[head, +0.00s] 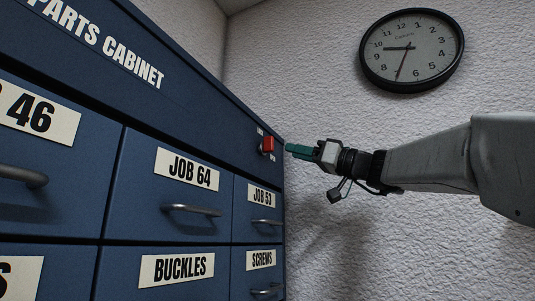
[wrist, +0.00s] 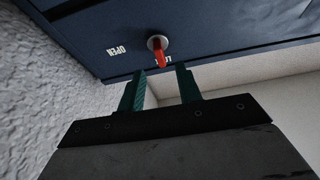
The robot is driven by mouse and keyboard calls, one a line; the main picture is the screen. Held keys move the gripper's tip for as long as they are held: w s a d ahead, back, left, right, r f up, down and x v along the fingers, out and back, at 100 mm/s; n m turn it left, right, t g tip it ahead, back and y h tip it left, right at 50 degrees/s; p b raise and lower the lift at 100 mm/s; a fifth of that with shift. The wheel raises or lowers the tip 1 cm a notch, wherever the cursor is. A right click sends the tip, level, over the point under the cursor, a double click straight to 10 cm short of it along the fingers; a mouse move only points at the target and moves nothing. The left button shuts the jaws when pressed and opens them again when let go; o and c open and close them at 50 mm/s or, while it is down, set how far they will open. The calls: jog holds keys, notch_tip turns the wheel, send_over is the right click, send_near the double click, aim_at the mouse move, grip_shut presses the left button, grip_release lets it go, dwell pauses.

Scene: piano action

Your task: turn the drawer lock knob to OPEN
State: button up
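The drawer lock knob (head: 267,146) is red and sits at the upper right of the blue parts cabinet's front. In the wrist view the knob (wrist: 159,50) is a red lever on a round silver base. Its lever points at a partly covered label, of which "LO" shows. The word OPEN (wrist: 117,50) is printed to its left in that view. My gripper (head: 288,148) is just to the right of the knob in the head view. In the wrist view its two green fingers (wrist: 160,72) are apart, with the knob's tip just beyond the gap. It holds nothing.
The blue cabinet (head: 225,120) has labelled drawers with protruding handles, including JOB 64 (head: 188,170) and JOB 53 (head: 261,195), below the knob. A textured white wall (head: 330,60) with a round clock (head: 411,50) stands behind.

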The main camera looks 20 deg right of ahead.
aim_at(273, 144)
jog(key=x, duration=0.4)
jog(key=r+x, duration=0.1)
jog(key=x, duration=0.2)
jog(key=shift+w+a+r, duration=0.1)
jog(key=shift+w+a, duration=0.05)
jog(key=shift+w, duration=0.05)
grip_shut()
